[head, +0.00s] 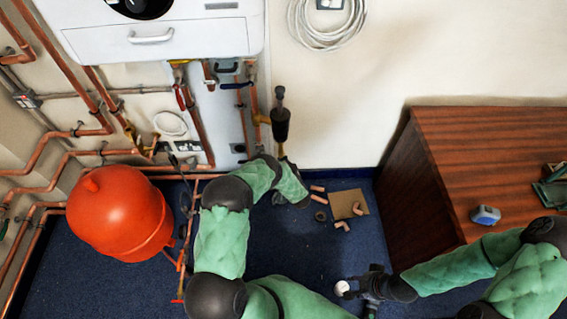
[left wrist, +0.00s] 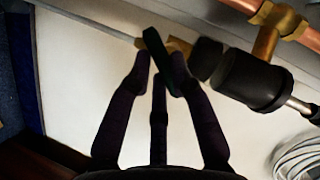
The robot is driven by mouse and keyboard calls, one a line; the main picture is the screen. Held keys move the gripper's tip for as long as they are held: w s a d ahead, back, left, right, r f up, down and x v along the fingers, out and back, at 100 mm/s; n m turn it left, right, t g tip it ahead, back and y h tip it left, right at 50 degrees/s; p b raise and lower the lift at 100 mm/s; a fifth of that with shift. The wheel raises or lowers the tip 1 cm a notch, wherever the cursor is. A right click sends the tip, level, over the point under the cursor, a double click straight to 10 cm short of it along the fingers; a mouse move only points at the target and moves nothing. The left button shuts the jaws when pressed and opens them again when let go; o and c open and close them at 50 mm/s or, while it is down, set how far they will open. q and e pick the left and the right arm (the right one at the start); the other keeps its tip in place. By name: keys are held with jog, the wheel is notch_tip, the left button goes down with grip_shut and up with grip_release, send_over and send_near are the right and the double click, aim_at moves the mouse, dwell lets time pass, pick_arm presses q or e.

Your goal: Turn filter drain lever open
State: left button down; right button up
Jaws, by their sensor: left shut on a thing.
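The filter (head: 280,124) is a dark cylinder on the copper pipework by the wall in the head view. In the left wrist view the filter (left wrist: 256,82) is at the upper right, with a brass fitting above it. A dark green lever (left wrist: 156,50) sits by a brass piece left of the filter. My left gripper (left wrist: 161,68) is shut on this lever, with its fingers on both sides of it. In the head view my left arm mostly hides the gripper and lever. My right gripper (head: 360,287) is low over the floor, and its finger opening is unclear.
A red tank (head: 118,213) and copper pipes stand at left. A white boiler (head: 160,38) hangs above. Pipe pieces and a cardboard square (head: 348,204) lie on the blue floor. A wooden desk (head: 485,150) stands at right. A white round thing (head: 342,288) is beside my right gripper.

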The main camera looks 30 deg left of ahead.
pick_arm(q)
jog(key=shift+s+a+r+n+t+h, duration=0.1)
jog(key=shift+n+t+h, duration=0.25)
jog(key=shift+n+h, duration=0.85)
jog(key=shift+s+a+r+n+t+h, duration=0.1)
jog(key=shift+n+t+h, duration=0.4)
jog(key=shift+n, duration=1.2)
jog(key=shift+d, duration=0.1)
jog(key=c, duration=1.1)
grip_release()
jog(key=shift+w, duration=0.1)
jog(key=shift+r, duration=0.1)
jog(key=v, duration=1.2)
